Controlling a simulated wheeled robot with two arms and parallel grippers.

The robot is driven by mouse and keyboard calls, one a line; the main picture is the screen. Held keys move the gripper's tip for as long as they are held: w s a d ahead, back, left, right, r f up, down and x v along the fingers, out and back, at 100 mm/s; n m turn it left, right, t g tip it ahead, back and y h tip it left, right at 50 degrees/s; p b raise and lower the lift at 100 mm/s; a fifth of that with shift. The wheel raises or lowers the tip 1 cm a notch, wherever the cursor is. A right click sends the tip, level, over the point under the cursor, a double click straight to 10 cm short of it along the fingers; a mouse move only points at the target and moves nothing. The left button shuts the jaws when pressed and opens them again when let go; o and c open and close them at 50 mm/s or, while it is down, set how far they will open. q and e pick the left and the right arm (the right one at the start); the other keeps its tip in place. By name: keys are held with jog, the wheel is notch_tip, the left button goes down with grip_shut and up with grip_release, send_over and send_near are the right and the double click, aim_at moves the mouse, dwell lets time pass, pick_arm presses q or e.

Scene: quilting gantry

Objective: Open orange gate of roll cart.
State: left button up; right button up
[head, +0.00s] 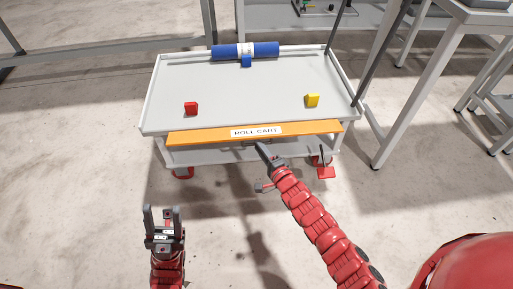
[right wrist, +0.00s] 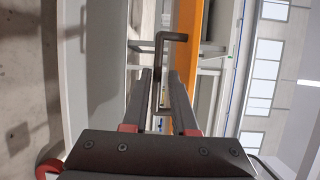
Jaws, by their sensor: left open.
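The roll cart (head: 150,112) is a grey tray cart with an orange gate (head: 190,137) along its near side, bearing a "ROLL CART" label (head: 256,131). The gate shows as an orange strip in the right wrist view (right wrist: 188,50). A dark bar handle (right wrist: 172,36) stands out from it. My right gripper (head: 261,147) is at the gate's lower edge. In the right wrist view its fingers (right wrist: 161,100) are apart with the handle's bar between them; I see no clear contact. My left gripper (head: 162,212) is open and empty, above the floor, well short of the cart.
A grey table (head: 436,60) stands close at the right. Floor (head: 80,180) at the left is clear.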

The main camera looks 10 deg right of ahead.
jog(key=shift+b+x, duration=0.35)
jog(key=shift+x, duration=1)
grip_shut()
